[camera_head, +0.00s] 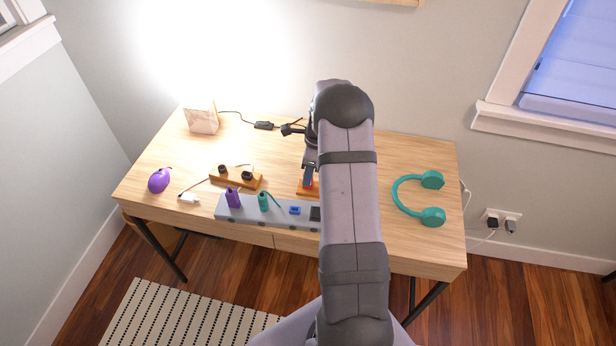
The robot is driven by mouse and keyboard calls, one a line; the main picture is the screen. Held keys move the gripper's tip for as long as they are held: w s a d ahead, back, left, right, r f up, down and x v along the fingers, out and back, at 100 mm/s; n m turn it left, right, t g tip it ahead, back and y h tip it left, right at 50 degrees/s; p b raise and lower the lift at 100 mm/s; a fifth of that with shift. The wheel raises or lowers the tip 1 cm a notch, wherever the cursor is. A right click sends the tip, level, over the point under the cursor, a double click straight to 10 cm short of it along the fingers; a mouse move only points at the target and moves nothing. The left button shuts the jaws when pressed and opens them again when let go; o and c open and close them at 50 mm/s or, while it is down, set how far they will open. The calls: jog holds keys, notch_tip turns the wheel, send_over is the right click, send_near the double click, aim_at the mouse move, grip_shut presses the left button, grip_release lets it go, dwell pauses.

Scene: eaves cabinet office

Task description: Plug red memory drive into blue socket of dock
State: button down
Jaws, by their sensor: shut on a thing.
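My gripper (309,176) points down at the middle of the desk, left of my arm. It is shut on the red memory drive (315,184), of which only a small red bit shows beside the fingers. The drive is over or at a small orange-brown wooden holder (303,191); whether it touches it I cannot tell. The grey dock (278,217) lies along the front edge of the desk, in front of the gripper. Its blue socket (295,210) looks empty. A purple plug (233,198) and a green plug (264,201) stand in the dock's left part. My arm hides its right end.
A wooden block with dark and light pieces (236,178) stands behind the dock. A white connector (189,198) and a purple rounded object (159,180) lie at left, a lamp (201,118) behind. Green headphones (420,199) lie at right. Bare desk lies around the headphones.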

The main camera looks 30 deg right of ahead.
notch_tip(320, 180, up, 10)
jog(key=shift+f+b, duration=0.1)
jog(key=shift+b, duration=1)
jog(key=s+a+r+n+p, duration=0.1)
jog(key=s+a+r+p, duration=0.2)
jog(key=a+r+p, duration=0.6)
jog(key=s+f+p, duration=0.2)
jog(key=s+f, duration=0.1)
jog(key=f, duration=0.6)
jog(key=shift+s+d+m+p, duration=0.2)
jog(key=shift+s+m+p, duration=0.1)
jog(key=shift+p, duration=0.1)
